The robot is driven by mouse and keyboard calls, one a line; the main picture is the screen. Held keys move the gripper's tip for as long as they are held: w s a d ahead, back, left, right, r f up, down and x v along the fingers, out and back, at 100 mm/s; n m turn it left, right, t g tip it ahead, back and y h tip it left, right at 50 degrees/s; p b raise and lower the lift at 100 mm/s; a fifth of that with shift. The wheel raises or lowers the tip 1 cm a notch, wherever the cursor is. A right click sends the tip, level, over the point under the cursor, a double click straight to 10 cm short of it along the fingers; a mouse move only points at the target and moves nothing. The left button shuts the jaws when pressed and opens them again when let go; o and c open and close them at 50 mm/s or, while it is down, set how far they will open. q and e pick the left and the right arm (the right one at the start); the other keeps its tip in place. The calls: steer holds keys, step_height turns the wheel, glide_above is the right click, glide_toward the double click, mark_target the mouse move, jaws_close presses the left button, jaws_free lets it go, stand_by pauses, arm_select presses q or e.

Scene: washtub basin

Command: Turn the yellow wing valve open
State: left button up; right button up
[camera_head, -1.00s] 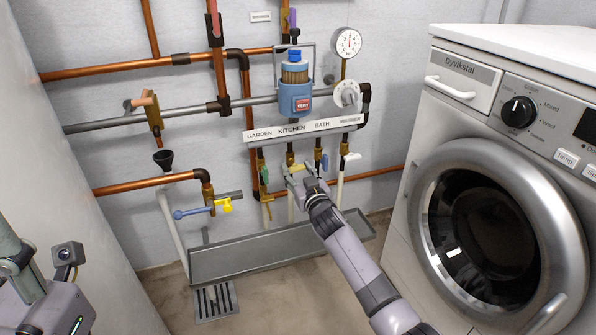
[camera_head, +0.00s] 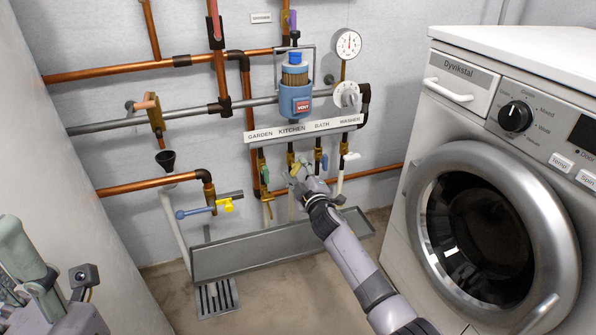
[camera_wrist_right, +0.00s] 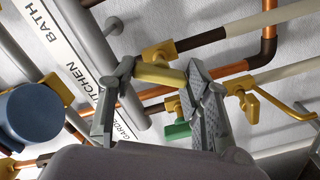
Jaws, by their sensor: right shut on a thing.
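The yellow wing valve (camera_head: 294,170) sits under the KITCHEN part of the white label strip, and my right gripper partly hides it in the head view. In the right wrist view its yellow wing handle (camera_wrist_right: 160,76) lies between the two fingers. My right gripper (camera_head: 299,174) is shut on this handle. In the wrist view, the gripper (camera_wrist_right: 159,72) has one finger at each end of the handle.
The green GARDEN handle (camera_head: 264,176) is just left of the held valve; the blue BATH handle (camera_head: 324,162) and white WASHER handle (camera_head: 351,156) are right. A grey trough (camera_head: 240,260) lies below. The washing machine (camera_head: 505,65) stands right.

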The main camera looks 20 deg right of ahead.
steer(key=n, duration=0.4)
steer(key=shift+n, duration=1.3)
steer(key=shift+f, duration=0.1)
steer(key=o, duration=1.2)
steer(key=shift+c, duration=0.2)
steer(key=shift+s, duration=0.1)
steer(key=s, duration=1.1)
steer(key=shift+s+d, duration=0.2)
steer(key=shift+s, duration=0.2)
